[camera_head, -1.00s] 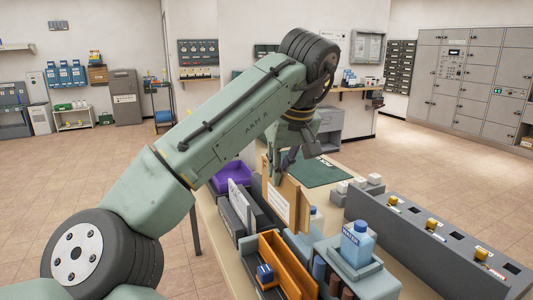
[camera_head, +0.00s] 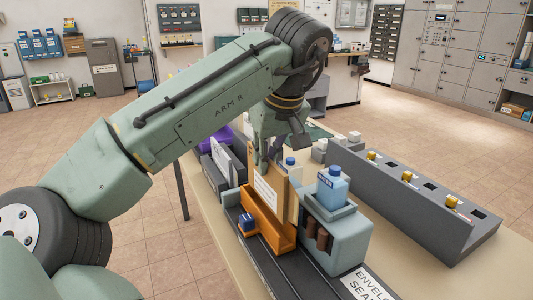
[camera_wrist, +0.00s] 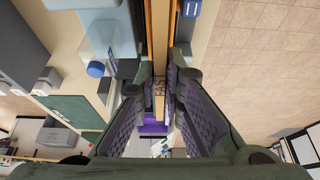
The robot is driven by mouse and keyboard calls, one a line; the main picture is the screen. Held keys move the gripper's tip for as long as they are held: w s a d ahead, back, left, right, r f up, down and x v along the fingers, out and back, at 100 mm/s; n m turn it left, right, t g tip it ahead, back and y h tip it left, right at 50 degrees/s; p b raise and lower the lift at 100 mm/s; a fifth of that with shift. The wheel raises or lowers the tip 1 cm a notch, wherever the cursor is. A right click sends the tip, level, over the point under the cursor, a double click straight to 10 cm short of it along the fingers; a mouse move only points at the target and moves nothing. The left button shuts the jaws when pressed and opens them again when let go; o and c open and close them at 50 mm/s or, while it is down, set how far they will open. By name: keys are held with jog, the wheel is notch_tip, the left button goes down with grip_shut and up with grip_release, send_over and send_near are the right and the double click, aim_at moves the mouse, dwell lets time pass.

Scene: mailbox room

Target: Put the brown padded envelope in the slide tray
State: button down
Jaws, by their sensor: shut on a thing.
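The brown padded envelope (camera_head: 282,192) stands upright with a white label on its face. My gripper (camera_head: 270,162) is shut on its top edge. In the wrist view, the envelope's thin edge (camera_wrist: 160,45) runs up from between my two purple-padded fingers (camera_wrist: 160,90). The orange tray, likely the slide tray (camera_head: 270,234), is directly below the envelope. Its orange walls show on both sides of the envelope in the wrist view (camera_wrist: 148,18). The envelope's lower part is hidden by the tray's near wall; I cannot tell whether it touches the tray floor.
A grey-blue block (camera_head: 347,243) with a blue bottle (camera_head: 332,188) stands close to the tray's right. A small blue piece (camera_head: 247,223) sits at the tray's left. White panels (camera_head: 222,158) stand behind left. A long grey console (camera_head: 410,205) with yellow knobs is farther right.

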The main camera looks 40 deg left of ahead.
aim_at(267, 180)
dwell(0.4)
jog(key=shift+f, duration=0.2)
jog(key=shift+f, duration=0.1)
jog(key=shift+f+b, duration=1.1)
jog(key=shift+f, duration=0.05)
jog(key=shift+f, duration=0.15)
jog(key=shift+f+b, duration=0.95)
jog(key=shift+f, duration=0.2)
jog(key=shift+r, duration=0.1)
jog(key=c, duration=1.6)
grip_release()
